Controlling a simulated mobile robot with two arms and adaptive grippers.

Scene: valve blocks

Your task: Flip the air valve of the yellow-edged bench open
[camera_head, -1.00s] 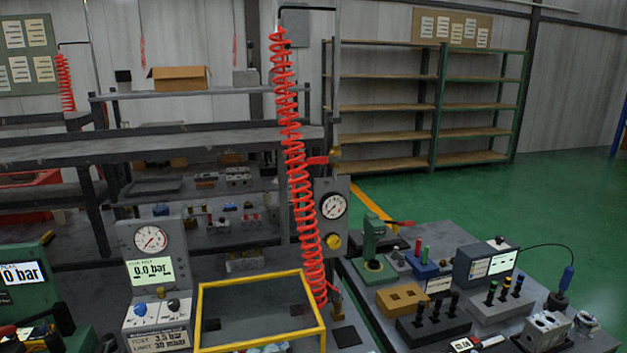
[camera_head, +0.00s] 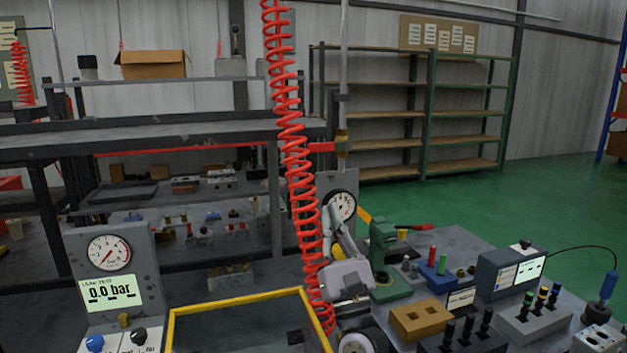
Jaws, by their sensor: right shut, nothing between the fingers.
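The air valve (camera_head: 342,143) is a small brass body on the upright grey pipe behind the yellow-edged tray. Its red lever (camera_head: 321,147) points left, level, across the pipe and close to the red coiled hose (camera_head: 290,125). The bench's yellow edge (camera_head: 240,297) shows at the bottom centre. My right gripper (camera_head: 333,218) is shut and empty. It points upward in front of the round gauge's panel, well below the lever and apart from it. The gripper partly covers the panel. My left gripper is out of view.
The red coiled hose hangs just left of my right gripper. A round pressure gauge (camera_head: 340,206) sits below the valve. A tester reading 0.0 bar (camera_head: 110,290) stands at left. A green press (camera_head: 383,255) and blocks crowd the right bench.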

